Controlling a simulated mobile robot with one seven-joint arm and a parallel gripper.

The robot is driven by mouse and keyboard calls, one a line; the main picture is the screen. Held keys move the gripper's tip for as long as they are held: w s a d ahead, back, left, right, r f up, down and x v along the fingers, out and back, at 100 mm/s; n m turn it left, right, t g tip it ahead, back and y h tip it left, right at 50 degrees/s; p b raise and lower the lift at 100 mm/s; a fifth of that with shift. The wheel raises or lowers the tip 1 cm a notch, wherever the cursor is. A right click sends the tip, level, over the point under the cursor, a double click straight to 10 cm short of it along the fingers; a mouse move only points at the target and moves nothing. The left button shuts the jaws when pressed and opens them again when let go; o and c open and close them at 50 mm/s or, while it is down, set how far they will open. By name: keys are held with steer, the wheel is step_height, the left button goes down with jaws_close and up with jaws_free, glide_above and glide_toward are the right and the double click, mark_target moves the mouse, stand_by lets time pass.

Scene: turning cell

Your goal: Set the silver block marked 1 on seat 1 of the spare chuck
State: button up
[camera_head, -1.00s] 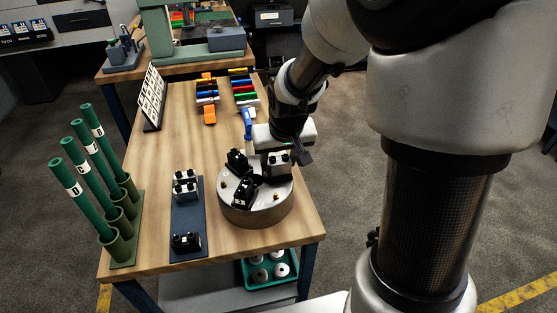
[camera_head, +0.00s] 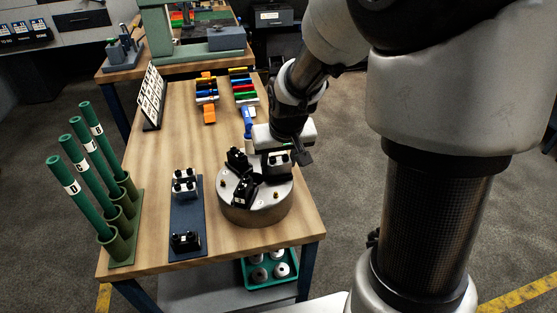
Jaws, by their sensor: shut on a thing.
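The spare chuck (camera_head: 250,212) is a round metal disc near the front right of the wooden table. Two black blocks sit on it, one at the back left (camera_head: 236,157) and one near its middle (camera_head: 245,190). My gripper (camera_head: 285,152) is shut on this silver block, over the chuck. Its number is too small to read, and I cannot tell whether its underside touches the chuck. Brass-coloured pins show on the chuck's bare top. The gripper's fingers are partly hidden.
A dark blue tray (camera_head: 187,216) left of the chuck carries silver blocks (camera_head: 184,183) and a black block (camera_head: 185,241). Green tubes (camera_head: 79,168) stand at the left edge. A blue-handled tool (camera_head: 247,122) lies behind the chuck. Bare wood lies between.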

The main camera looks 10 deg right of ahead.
steer(key=shift+s+f+b, duration=0.3)
steer(key=shift+f+b, duration=0.05)
steer(key=shift+f, duration=0.2)
steer(key=o, duration=1.3)
steer(key=shift+a+f, duration=0.1)
steer(key=shift+a, duration=0.05)
steer(key=p+v, duration=0.1)
steer(key=v, duration=0.5)
steer(key=p+v, duration=0.1)
steer(key=v, duration=0.5)
steer(key=p+v, duration=0.1)
steer(key=v, duration=0.5)
steer(key=shift+w+d+r, duration=0.25)
steer(key=shift+w+d, duration=0.05)
steer(key=shift+d, duration=0.05)
